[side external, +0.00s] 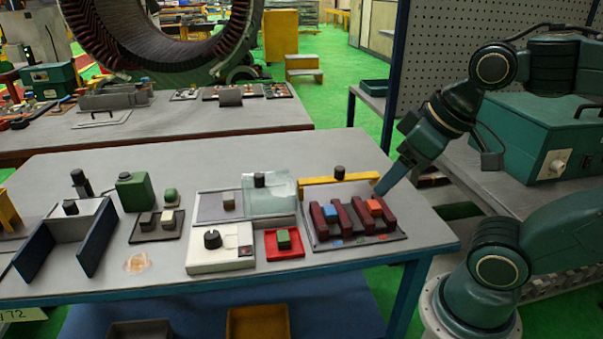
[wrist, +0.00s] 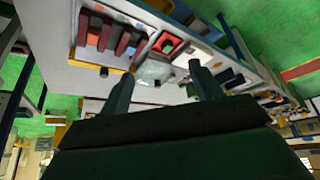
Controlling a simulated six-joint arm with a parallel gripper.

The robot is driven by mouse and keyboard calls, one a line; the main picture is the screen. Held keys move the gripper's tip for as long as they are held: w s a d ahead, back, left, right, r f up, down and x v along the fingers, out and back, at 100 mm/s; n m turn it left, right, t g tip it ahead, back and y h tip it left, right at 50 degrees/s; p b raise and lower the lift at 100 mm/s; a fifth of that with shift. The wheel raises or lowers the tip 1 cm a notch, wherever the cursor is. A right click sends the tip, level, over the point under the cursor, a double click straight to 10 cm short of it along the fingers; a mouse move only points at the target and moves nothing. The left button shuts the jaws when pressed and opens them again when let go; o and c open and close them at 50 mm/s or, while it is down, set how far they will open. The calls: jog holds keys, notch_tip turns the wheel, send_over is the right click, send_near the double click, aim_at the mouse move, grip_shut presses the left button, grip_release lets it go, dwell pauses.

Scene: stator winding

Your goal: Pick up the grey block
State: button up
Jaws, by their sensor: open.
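Several small blocks sit on the table, and I cannot tell for sure which one is the grey block. A greyish-tan block (side external: 229,200) sits on a flat grey plate (side external: 208,208) left of a clear cover. My gripper (side external: 386,187) is above the right end of the table, beside the slotted rack and far from these blocks. In the wrist view its two fingers (wrist: 162,88) are spread apart with nothing between them.
A rack with dark red bars (side external: 332,224) holds blue and orange blocks. A red tray (side external: 270,254) holds a green block. A clear cover (side external: 270,203), a white box with a black knob (side external: 206,264), a green canister (side external: 136,192) and blue upright panels (side external: 98,237) also stand here.

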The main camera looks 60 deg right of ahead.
jog(key=w+r+n+g, duration=0.1)
jog(key=w+r+n, duration=0.15)
jog(key=w, duration=0.85)
jog(key=w+r+n+g, duration=0.1)
jog(key=w+r+n, duration=0.15)
jog(key=w, duration=0.85)
jog(key=w+d+f+n+g, duration=0.1)
jog(key=w+f+n, duration=0.1)
jog(key=w+f, duration=0.4)
jog(key=w+d+f+n+g+y, duration=0.1)
jog(key=w+f, duration=0.5)
jog(key=w, duration=0.6)
jog(key=shift+w+d+f+n, duration=0.2)
jog(key=shift+f+n, duration=0.15)
jog(key=shift+n, duration=0.55)
send_over(228, 195)
jog(key=shift+s+d+f, duration=0.1)
jog(key=shift+d+f, duration=0.05)
jog(key=shift+f, duration=1.25)
jog(key=shift+s+d+f, duration=0.1)
jog(key=shift+s+f, duration=0.05)
jog(key=shift+f, duration=1.3)
jog(key=shift+s+d+f, duration=0.1)
jog(key=shift+d+f, duration=0.05)
jog(key=shift+f, duration=1.25)
jog(key=shift+f, duration=0.1)
